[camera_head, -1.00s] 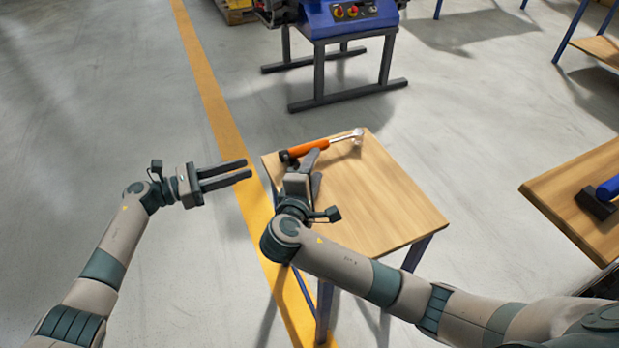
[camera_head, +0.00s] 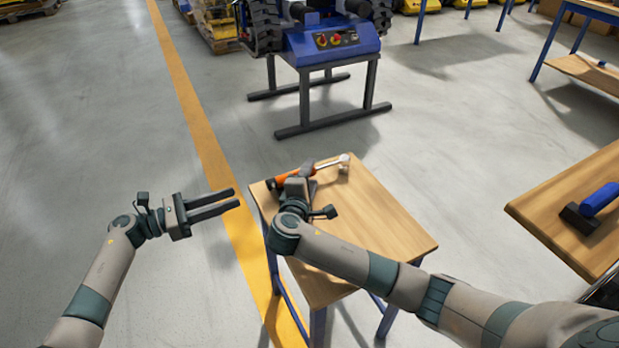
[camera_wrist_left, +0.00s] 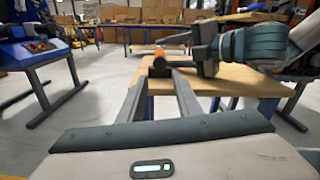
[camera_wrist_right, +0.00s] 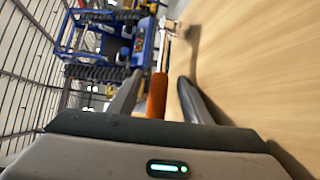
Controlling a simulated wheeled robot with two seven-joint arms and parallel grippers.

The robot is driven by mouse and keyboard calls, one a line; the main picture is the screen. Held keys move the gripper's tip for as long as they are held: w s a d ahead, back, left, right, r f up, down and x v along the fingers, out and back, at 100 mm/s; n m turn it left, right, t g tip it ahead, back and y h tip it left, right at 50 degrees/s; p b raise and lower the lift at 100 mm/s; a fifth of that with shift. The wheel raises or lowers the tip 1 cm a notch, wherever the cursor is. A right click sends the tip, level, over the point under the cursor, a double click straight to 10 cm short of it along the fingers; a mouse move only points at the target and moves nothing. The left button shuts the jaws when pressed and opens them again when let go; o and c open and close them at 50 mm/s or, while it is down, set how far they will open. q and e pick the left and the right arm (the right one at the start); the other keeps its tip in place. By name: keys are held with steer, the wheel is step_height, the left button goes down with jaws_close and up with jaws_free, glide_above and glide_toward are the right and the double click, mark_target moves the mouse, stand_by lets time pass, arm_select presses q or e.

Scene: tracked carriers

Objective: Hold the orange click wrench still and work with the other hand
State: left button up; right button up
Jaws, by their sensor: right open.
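The orange click wrench (camera_head: 304,171) lies on the small wooden table (camera_head: 385,225), its metal head toward the far right and its dark handle end at left. My right gripper (camera_head: 306,183) is at the handle. In the right wrist view the orange handle (camera_wrist_right: 157,95) lies between the open fingers (camera_wrist_right: 158,78), with a gap on the right side. My left gripper (camera_head: 237,197) is open and empty, over the floor left of the table. In the left wrist view the wrench's end (camera_wrist_left: 160,60) shows beyond its fingers. My right gripper partly hides the handle in the head view.
A blue machine stand (camera_head: 330,45) is beyond the table. A second wooden bench (camera_head: 575,190) at right holds a blue-handled tool (camera_head: 592,208) with a dark head. A yellow floor line (camera_head: 195,100) runs along the left. Much of the small table's top is bare.

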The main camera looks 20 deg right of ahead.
steer(key=shift+c, duration=0.7)
arm_select(q)
steer(key=shift+o, duration=0.2)
arm_select(e)
jaws_close()
arm_select(q)
steer(key=s+d+f+m+g+y, duration=0.2)
steer(key=s+g, duration=0.1)
steer(key=s+d+m+g+y, duration=0.1)
steer(key=s+d+g, duration=0.1)
steer(key=shift+s+f+m, duration=0.2)
steer(key=shift+f+m, duration=0.1)
steer(key=shift+f, duration=0.1)
steer(key=n+t+y, duration=0.2)
steer(key=t+y, duration=0.3)
steer(key=y, duration=1)
glide_toward(270, 182)
steer(key=shift+x, duration=0.9)
steer(key=shift+d+f, duration=0.1)
steer(key=shift+f, duration=0.05)
steer(key=shift+x, duration=3.4)
